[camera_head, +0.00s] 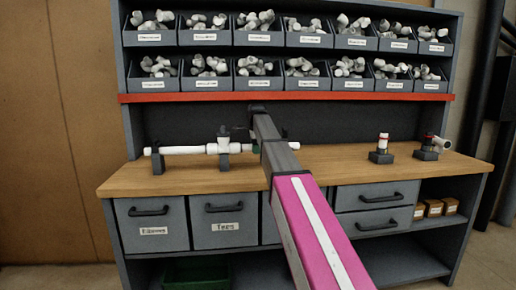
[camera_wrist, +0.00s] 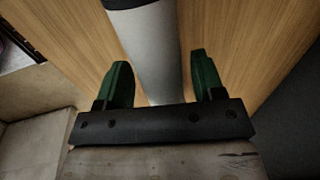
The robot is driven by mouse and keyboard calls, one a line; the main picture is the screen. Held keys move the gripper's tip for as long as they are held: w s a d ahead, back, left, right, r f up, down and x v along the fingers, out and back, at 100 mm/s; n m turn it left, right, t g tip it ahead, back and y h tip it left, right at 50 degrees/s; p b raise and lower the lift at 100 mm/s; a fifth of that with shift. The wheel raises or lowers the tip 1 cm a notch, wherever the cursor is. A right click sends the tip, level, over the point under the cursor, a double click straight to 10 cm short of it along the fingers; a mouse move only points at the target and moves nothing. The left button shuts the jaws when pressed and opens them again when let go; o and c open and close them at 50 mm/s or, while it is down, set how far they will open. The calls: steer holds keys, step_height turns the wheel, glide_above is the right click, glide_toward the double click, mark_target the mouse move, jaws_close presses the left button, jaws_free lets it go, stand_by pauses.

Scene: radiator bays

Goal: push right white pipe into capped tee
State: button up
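A white tee (camera_head: 222,146) with a dark piece on its upward branch sits in a dark holder on the wooden bench. A left white pipe (camera_head: 185,150) runs into its left side. Only a short white stretch (camera_head: 237,148) shows on its right before my arm hides the rest. In the wrist view a white pipe (camera_wrist: 155,45) with a black band or end at the top edge lies between the green fingers of my gripper (camera_wrist: 163,82). The fingers are apart, with narrow gaps on both sides.
A red-edged shelf (camera_head: 290,97) with bins of fittings hangs above. Drawers (camera_head: 152,222) lie below.

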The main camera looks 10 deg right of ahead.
steer(key=shift+d+r, duration=0.1)
step_height(320, 180, up, 10)
steer(key=s, duration=0.2)
steer(key=shift+r, duration=0.15)
stand_by(0.3)
